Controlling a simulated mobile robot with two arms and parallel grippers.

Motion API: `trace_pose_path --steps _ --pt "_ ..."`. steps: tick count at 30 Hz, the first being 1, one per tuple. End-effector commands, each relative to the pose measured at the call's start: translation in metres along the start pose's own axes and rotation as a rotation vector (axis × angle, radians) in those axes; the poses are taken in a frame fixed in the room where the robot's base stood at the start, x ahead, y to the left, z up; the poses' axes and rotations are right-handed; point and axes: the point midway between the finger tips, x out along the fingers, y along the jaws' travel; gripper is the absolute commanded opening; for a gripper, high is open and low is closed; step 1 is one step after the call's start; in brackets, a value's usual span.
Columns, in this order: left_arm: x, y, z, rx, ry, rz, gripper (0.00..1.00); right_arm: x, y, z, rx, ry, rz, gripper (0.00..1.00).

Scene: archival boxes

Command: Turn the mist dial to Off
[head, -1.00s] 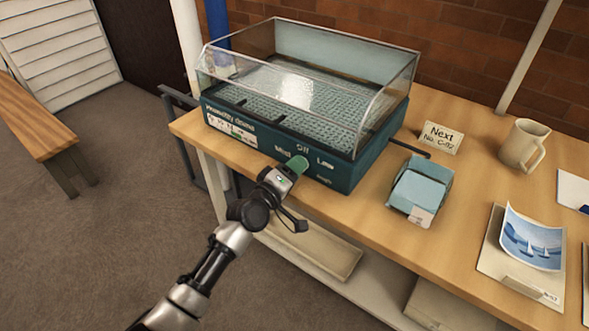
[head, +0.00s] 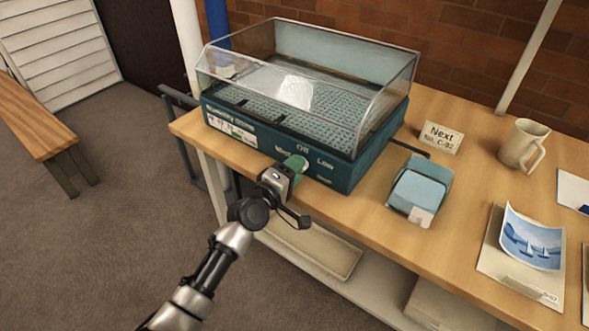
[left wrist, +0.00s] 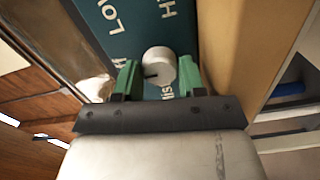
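The mist dial (left wrist: 159,64) is a white round knob on the dark teal front panel of the humidity case (head: 340,178). In the left wrist view its dark mark points left, towards the partly hidden "Off" lettering. My left gripper (head: 296,164) is at the panel, and the dial shows as a pale knob at its fingertips. In the left wrist view the green fingers (left wrist: 159,78) lie on either side of the dial, close against it. "Low" lettering stands at the upper left there. My right gripper is not in view.
The case has a clear cover and stands on a wooden table (head: 470,195). A blue box (head: 420,188), a "Next" card (head: 441,137), a mug (head: 523,145) and a boat picture (head: 532,240) are to the right. A tray (head: 310,250) sits on the lower shelf.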

Motion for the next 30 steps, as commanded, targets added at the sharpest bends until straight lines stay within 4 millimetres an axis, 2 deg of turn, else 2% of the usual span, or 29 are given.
trace_pose_path --steps 2,10,13,17,24,30 --pt "0.000 -0.002 0.001 0.000 -0.002 -0.004 0.51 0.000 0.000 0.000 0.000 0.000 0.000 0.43" --pt "-0.001 -0.001 0.000 0.001 0.000 -0.001 0.51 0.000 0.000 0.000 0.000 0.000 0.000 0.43" --pt "-0.008 -0.001 0.000 0.000 0.000 -0.002 0.51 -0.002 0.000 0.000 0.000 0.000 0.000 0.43" --pt "-0.029 -0.001 0.000 0.001 -0.001 -0.003 0.51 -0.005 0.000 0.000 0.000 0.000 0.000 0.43" --pt "-0.078 -0.002 0.001 0.001 -0.001 -0.004 0.51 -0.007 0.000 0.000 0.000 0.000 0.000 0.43" --pt "-0.103 -0.002 0.000 0.001 -0.001 -0.004 0.51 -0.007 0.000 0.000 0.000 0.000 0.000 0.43"
